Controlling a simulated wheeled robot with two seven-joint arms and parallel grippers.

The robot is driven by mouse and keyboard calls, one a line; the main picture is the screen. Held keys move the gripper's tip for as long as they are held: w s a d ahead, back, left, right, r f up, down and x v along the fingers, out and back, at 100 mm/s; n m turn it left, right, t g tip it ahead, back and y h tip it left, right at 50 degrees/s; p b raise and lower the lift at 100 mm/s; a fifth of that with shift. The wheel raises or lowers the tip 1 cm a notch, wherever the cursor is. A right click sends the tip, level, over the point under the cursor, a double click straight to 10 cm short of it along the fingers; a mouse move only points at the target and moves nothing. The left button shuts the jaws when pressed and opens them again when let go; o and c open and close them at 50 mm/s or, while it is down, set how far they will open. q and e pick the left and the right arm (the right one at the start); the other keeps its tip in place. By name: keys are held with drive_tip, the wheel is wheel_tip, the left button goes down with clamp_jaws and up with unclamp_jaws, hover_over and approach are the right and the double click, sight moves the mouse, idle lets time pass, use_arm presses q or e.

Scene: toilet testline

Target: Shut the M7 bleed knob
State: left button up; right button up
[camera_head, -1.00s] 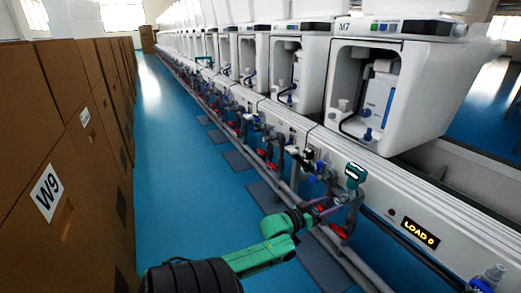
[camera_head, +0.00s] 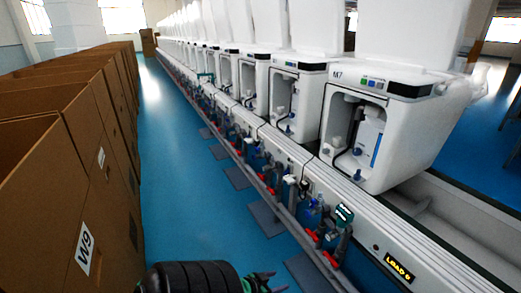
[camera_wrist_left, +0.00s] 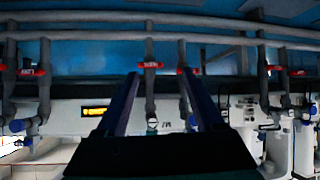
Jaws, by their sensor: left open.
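The M7 unit (camera_head: 412,82), a white toilet housing, stands at the right of the head view above a pipe rail. Red lever handles (camera_head: 330,259) and blue fittings (camera_head: 313,212) sit on the pipes below it. I cannot tell which fitting is the bleed knob. In the left wrist view an upside-down M7 mark (camera_wrist_left: 167,122) shows beyond the fingers, beside a pale round cap (camera_wrist_left: 152,121). My left gripper (camera_head: 264,282) is at the bottom edge, apart from the pipes; its two fingers (camera_wrist_left: 160,76) are spread and empty in the wrist view. My right gripper is not seen.
Cardboard boxes (camera_head: 40,180), one marked W9, line the left side. An orange LOAD display (camera_head: 398,268) is on the rail at lower right. Grey pipes (camera_wrist_left: 220,40) cross the wrist view.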

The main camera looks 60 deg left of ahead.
use_arm(q)
drive_tip(key=s+d+f+m+g+h+p, duration=0.1)
drive_tip(key=s+d+f+g+p, duration=0.1)
drive_tip(key=s+d+g+p, duration=0.2)
drive_tip(key=s+d+p, duration=0.3)
drive_tip(key=s+p, duration=0.1)
drive_tip(key=s, duration=0.2)
drive_tip(key=shift+d+f+m+g+p, duration=0.25)
drive_tip(key=shift+m+g+p, duration=0.15)
